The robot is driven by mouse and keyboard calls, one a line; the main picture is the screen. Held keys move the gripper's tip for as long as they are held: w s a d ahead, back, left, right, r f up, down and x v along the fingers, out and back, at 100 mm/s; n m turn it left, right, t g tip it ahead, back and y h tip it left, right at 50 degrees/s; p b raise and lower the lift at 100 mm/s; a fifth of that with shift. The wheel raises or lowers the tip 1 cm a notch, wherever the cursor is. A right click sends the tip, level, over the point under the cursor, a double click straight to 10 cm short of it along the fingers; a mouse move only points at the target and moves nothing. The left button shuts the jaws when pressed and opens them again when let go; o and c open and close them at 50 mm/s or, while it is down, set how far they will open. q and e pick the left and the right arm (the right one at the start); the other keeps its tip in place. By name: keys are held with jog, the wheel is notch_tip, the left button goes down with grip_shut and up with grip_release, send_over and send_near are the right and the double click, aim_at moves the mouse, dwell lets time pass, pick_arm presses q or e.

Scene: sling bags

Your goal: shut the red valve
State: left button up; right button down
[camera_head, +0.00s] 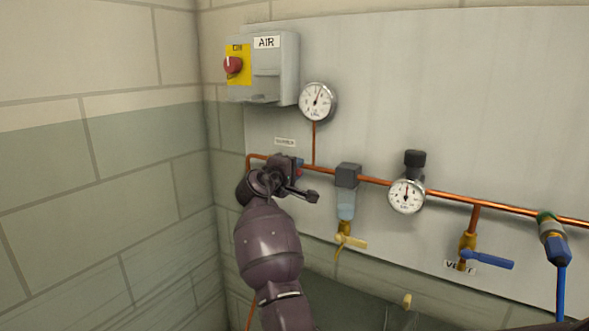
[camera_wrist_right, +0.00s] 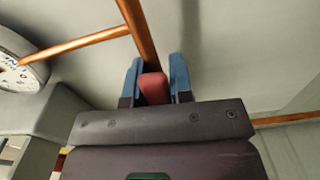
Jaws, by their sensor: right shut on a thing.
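The red valve handle (camera_wrist_right: 152,88) shows in the right wrist view between the two blue fingers of my right gripper (camera_wrist_right: 156,74). The fingers are shut on it, one on each side. A copper pipe (camera_wrist_right: 138,28) runs up from the handle in that view. In the head view my right gripper (camera_head: 293,170) is at the left end of the copper pipe line (camera_head: 333,174), against the wall panel. It hides most of the valve there, so I cannot tell the handle's angle to the pipe. My left gripper is not in view.
An AIR box (camera_head: 276,68) with a red knob (camera_head: 233,65) is above, beside a gauge (camera_head: 317,101). To the right are a filter bowl (camera_head: 346,204), a regulator gauge (camera_head: 406,196), a blue-handled valve (camera_head: 487,258) and a blue hose (camera_head: 561,290). A block wall (camera_head: 100,200) bounds the left.

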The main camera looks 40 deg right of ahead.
pick_arm(q)
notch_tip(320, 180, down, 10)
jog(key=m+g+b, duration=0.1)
jog(key=b, duration=1.1)
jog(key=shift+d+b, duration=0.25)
jog(key=shift+b, duration=0.15)
pick_arm(e)
jog(key=w+a+f+m, duration=0.2)
jog(key=w+f+m, duration=0.4)
jog(key=m, duration=1.1)
jog(key=shift+a+f, duration=0.15)
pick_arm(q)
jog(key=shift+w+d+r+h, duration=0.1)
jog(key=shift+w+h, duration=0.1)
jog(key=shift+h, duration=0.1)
pick_arm(e)
jog(key=shift+m, duration=0.3)
jog(key=c, duration=1)
grip_release()
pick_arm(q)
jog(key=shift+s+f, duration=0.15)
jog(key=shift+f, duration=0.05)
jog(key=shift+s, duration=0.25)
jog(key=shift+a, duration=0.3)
pick_arm(e)
jog(key=shift+a, duration=0.15)
